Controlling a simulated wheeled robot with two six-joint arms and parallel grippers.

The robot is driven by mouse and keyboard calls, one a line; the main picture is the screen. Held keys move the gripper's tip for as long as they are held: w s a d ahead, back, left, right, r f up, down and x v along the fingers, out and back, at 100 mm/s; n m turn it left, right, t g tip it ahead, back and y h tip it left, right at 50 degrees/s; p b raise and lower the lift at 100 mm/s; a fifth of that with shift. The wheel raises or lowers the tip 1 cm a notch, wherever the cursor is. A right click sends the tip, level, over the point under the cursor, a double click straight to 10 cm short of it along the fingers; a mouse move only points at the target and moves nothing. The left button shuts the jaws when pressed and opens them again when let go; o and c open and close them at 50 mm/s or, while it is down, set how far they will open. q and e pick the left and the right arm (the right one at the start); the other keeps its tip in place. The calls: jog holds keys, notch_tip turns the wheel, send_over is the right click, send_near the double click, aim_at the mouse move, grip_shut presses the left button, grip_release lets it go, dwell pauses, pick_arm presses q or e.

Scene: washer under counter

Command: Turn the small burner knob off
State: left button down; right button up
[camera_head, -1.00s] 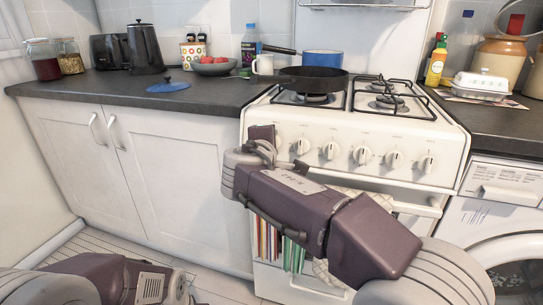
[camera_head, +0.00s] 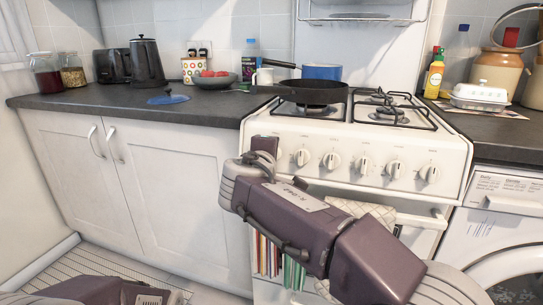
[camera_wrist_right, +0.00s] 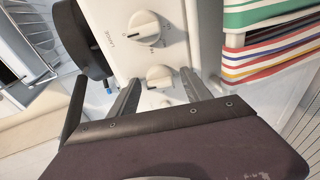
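A row of several white burner knobs runs along the front panel of the white stove (camera_head: 455,165). One knob near the left end (camera_head: 302,157) shows just right of my right gripper, which covers the panel's left end. In the right wrist view, one knob (camera_wrist_right: 158,76) lies between the tips of my right gripper (camera_wrist_right: 160,69). The fingers are apart, and I cannot tell whether they touch it. A second, larger-looking knob (camera_wrist_right: 146,27) with printed marks is beyond it. Which one is the small burner's is not readable. My left forearm shows at the bottom left; its gripper is out of view.
A black pan (camera_head: 312,91) sits on the left of the hob, with a blue pot (camera_head: 321,72) behind. A checked towel (camera_head: 360,212) hangs on the oven handle. Striped cloth or board edges (camera_wrist_right: 270,45) are close to the gripper in the wrist view.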

jog(key=p+v, duration=0.2)
jog(key=v, duration=0.7)
